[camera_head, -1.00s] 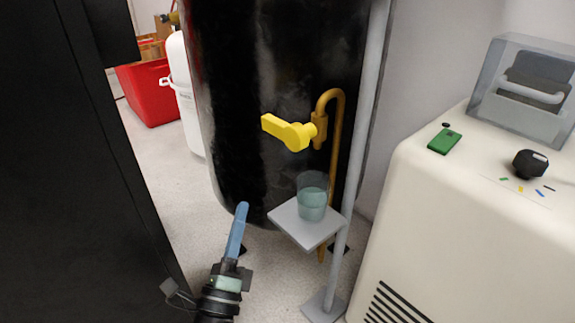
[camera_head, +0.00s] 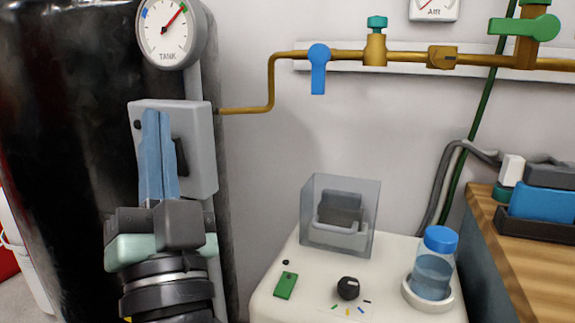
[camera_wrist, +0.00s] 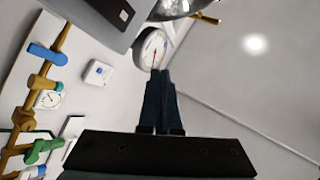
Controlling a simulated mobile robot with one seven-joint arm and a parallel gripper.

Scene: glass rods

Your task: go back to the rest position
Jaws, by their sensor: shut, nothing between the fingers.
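My gripper (camera_head: 158,150) is shut and empty, its two blue fingers together and pointing up. In the head view it stands at the left, in front of a grey box (camera_head: 204,150) on the black tank (camera_head: 60,150). I cannot tell whether it touches the box; it looks apart from it. In the wrist view the closed fingers (camera_wrist: 160,85) point up toward a round gauge (camera_wrist: 152,48), with nothing held between them.
A white machine (camera_head: 385,300) with a clear-covered holder (camera_head: 340,215), a green switch (camera_head: 285,286) and a blue-capped bottle (camera_head: 432,265) stands right of my gripper. A brass pipe (camera_head: 268,85) with a blue valve handle (camera_head: 318,70) crosses the wall. A wooden bench (camera_head: 520,245) is at right.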

